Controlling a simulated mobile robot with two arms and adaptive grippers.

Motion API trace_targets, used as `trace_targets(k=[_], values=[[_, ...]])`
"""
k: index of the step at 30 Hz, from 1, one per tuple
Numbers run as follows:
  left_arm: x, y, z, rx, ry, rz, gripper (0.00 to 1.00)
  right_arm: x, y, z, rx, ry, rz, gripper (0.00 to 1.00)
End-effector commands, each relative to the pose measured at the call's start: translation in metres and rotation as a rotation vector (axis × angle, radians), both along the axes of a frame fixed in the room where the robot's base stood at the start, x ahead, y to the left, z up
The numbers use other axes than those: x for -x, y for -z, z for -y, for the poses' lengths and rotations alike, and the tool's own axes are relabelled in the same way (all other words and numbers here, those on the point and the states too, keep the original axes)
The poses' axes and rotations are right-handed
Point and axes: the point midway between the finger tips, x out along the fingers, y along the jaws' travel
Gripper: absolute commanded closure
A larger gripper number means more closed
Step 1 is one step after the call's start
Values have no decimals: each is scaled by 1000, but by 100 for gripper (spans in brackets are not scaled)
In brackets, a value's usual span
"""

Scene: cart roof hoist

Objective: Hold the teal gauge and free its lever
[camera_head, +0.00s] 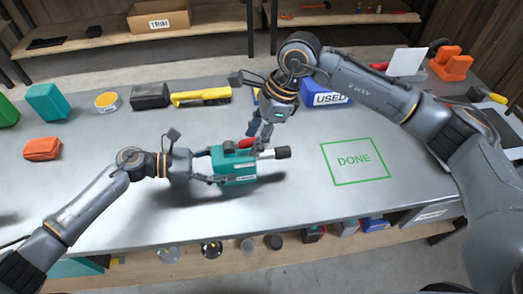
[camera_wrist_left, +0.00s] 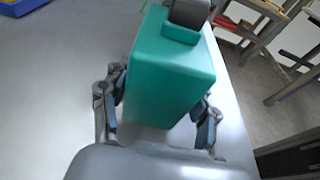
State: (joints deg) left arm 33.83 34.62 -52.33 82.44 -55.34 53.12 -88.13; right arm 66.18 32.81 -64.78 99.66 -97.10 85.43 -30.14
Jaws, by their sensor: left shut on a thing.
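The teal gauge (camera_head: 236,168) is in the middle of the bench, with a dark knob on top, a red lever (camera_head: 246,143) and a white tube with a black end (camera_head: 282,152) to its right. My left gripper (camera_head: 217,165) is shut on its body from the left. The left wrist view shows the teal body (camera_wrist_left: 168,70) between both fingers (camera_wrist_left: 160,105). A shadow below suggests it is held above the bench. My right gripper (camera_head: 259,139) points down close above the lever. I cannot tell whether its fingers touch the lever or how far they are closed.
A green DONE outline (camera_head: 354,160) on the bench to the right is empty. Behind are a blue USED bin (camera_head: 327,98), a yellow tool (camera_head: 201,96), a black box (camera_head: 150,96) and a yellow round tin (camera_head: 107,101). An orange item (camera_head: 42,149) lies left.

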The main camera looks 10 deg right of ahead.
Motion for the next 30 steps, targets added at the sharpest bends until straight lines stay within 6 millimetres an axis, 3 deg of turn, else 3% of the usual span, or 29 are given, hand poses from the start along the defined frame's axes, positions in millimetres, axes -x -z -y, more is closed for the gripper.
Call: trace_targets(k=[1, 5, 30], values=[[0, 1, 0, -1, -1, -1, 70, 0, 0, 0, 0, 0, 0, 63], [0, 1, 0, -1, -1, -1, 70, 0, 0, 0, 0, 0, 0, 89], [0, 1, 0, -2, -1, -1, 70, 0, -11, -3, -4, -1, 2, 89]])
